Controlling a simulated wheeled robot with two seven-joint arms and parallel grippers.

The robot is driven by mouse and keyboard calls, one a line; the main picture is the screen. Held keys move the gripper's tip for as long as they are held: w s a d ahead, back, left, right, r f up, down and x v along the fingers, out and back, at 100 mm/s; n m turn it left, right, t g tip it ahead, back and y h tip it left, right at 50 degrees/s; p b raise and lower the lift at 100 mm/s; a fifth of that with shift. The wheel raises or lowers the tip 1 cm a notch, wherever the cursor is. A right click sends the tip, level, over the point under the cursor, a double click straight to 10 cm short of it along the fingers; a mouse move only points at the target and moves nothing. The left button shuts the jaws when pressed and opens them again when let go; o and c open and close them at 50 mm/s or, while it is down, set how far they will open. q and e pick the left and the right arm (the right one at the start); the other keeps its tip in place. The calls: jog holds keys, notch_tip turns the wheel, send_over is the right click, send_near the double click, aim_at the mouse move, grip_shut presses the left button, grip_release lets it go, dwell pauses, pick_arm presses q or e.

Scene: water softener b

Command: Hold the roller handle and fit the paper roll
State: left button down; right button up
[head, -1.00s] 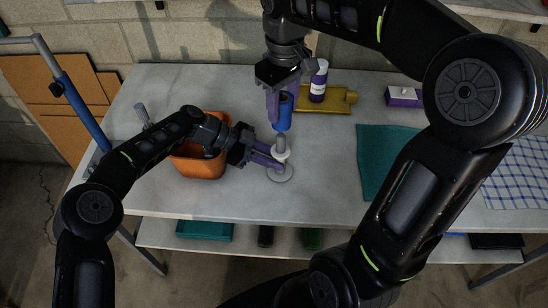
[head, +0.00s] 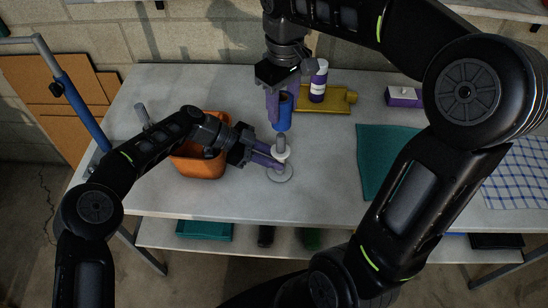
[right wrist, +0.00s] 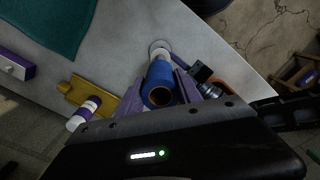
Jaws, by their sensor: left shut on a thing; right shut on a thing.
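The roller handle (head: 281,142) stands upright on the table with a round pale base (head: 280,175). My left gripper (head: 273,161) is shut on it from the left, low on the handle near a white collar. The blue paper roll (head: 284,118) is held upright by my right gripper (head: 277,104), shut around its sides. The roll is just above the handle's grey tip and roughly in line with it. In the right wrist view the roll (right wrist: 159,76) sits between the purple fingers, its dark hollow core facing the camera. The handle's base (right wrist: 160,45) shows beyond it; the roll hides much of the handle.
An orange bin (head: 203,163) stands left of the handle, behind my left arm. A purple-and-white bottle (head: 319,82) and a yellow object (head: 335,99) are behind to the right. A teal cloth (head: 375,150) lies to the right. The table (head: 320,175) is clear between cloth and handle.

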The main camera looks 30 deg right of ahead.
aim_at(282, 136)
pick_arm(q)
jog(key=shift+f, duration=0.15)
pick_arm(e)
jog(key=shift+f, duration=0.1)
dwell(0.4)
jog(key=shift+f, duration=1.5)
jog(key=shift+f, duration=0.2)
jog(key=shift+f, duration=3)
jog(key=shift+f, duration=0.1)
jog(key=o, duration=1.5)
jog(key=shift+c, duration=0.2)
